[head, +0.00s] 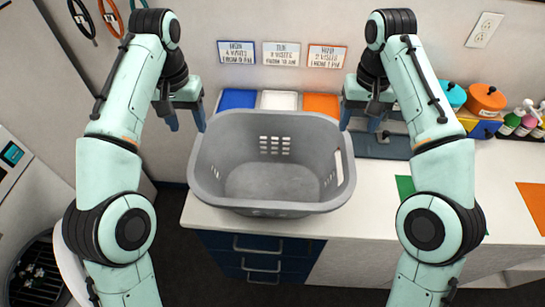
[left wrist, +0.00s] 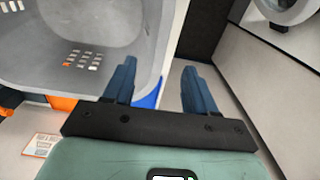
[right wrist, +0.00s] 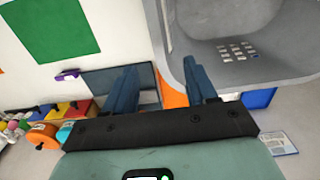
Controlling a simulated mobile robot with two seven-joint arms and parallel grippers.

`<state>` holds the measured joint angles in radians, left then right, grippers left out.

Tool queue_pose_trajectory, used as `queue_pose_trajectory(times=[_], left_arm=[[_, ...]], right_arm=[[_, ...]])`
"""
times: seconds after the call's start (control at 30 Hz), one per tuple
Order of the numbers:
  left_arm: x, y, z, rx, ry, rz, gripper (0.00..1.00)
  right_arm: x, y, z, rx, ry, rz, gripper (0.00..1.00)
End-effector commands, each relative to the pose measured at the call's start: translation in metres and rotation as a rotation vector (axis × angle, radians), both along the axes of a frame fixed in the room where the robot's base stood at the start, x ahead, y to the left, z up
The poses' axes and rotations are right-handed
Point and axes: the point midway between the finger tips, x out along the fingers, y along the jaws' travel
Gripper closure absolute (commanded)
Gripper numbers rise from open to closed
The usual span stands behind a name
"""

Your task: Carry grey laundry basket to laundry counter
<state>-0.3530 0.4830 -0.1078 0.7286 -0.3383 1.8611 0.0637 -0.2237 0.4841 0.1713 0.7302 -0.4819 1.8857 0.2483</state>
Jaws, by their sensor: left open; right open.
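The grey laundry basket (head: 272,206) stands upright and empty on the white counter (head: 385,190). It has slotted walls and a hand hole in its right side. My left gripper (head: 187,122) is open beside the basket's far left rim. In the left wrist view the basket (left wrist: 60,35) fills the upper left, and its rim runs between my spread fingers (left wrist: 158,68). My right gripper (head: 361,118) is open by the far right rim. In the right wrist view the basket's edge (right wrist: 166,30) appears between those fingers (right wrist: 160,68). I cannot tell whether either gripper touches it.
Blue (head: 237,98), white (head: 279,100) and orange (head: 322,103) panels lie behind the basket, below three wall labels. Orange (head: 487,98) and teal containers and several bottles stand at the right. A green mat (head: 405,187) and an orange mat (head: 533,203) lie on the counter.

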Motion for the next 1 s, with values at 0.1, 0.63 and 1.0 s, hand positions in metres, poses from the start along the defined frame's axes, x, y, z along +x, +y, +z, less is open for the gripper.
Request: queue_pose_trajectory(times=[0.1, 0.63, 1.0], left_arm=[[0.000, 0.000, -0.001, 0.000, 0.000, 0.000, 0.44], [0.000, 0.001, -0.042, 0.000, 0.005, 0.000, 0.44], [-0.001, 0.000, -0.110, 0.000, 0.004, 0.000, 0.44]], right_arm=[[0.000, 0.000, 0.000, 0.000, 0.000, 0.000, 0.43], [0.000, -0.001, -0.043, -0.002, 0.005, 0.000, 0.43], [-0.001, 0.000, -0.110, -0.001, 0.004, 0.001, 0.43]])
